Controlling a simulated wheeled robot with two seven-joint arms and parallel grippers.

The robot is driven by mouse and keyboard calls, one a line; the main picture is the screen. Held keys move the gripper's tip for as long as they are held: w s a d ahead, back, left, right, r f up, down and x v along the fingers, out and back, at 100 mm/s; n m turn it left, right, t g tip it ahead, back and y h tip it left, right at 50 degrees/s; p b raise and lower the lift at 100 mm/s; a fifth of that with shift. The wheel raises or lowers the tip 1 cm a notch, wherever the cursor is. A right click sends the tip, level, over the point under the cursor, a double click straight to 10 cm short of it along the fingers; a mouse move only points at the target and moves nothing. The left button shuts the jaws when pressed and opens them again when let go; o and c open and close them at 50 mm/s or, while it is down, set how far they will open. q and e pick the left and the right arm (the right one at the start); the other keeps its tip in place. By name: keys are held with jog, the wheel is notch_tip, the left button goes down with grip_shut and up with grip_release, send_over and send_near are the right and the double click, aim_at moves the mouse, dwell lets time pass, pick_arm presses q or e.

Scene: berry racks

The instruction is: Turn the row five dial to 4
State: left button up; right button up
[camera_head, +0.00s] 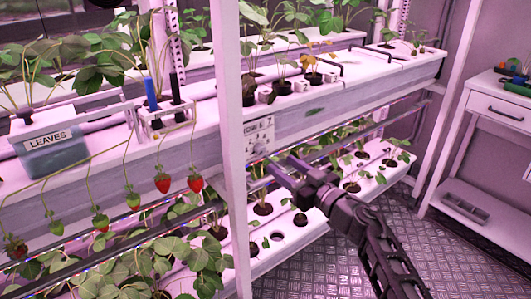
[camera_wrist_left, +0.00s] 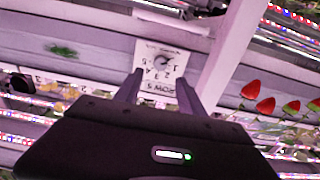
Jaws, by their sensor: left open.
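The row five dial plate (camera_head: 258,136) is a white label on the front of the grey trough, just right of the white post. In the left wrist view the plate (camera_wrist_left: 171,76) appears upside down, with "ROW 5", numbers around it and a small round dial (camera_wrist_left: 158,60). Its exact pointer setting is too small to tell. My left gripper (camera_head: 272,166) is just below and in front of the plate, its fingers pointing to it. In the left wrist view its open, empty fingers (camera_wrist_left: 160,78) straddle the lower plate area, apart from the dial. My right gripper is not in view.
The white post (camera_head: 232,150) stands close left of the gripper. Red strawberries (camera_head: 195,183) hang left of it. A lower planter (camera_head: 305,228) with seedlings runs beneath. A LEAVES bin (camera_head: 50,148) sits at left, a white side table (camera_head: 495,105) at right. Floor between is clear.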

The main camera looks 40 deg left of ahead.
aim_at(262, 151)
pick_arm(q)
jog(key=shift+x, duration=4)
jog(key=shift+f, duration=0.1)
grip_shut()
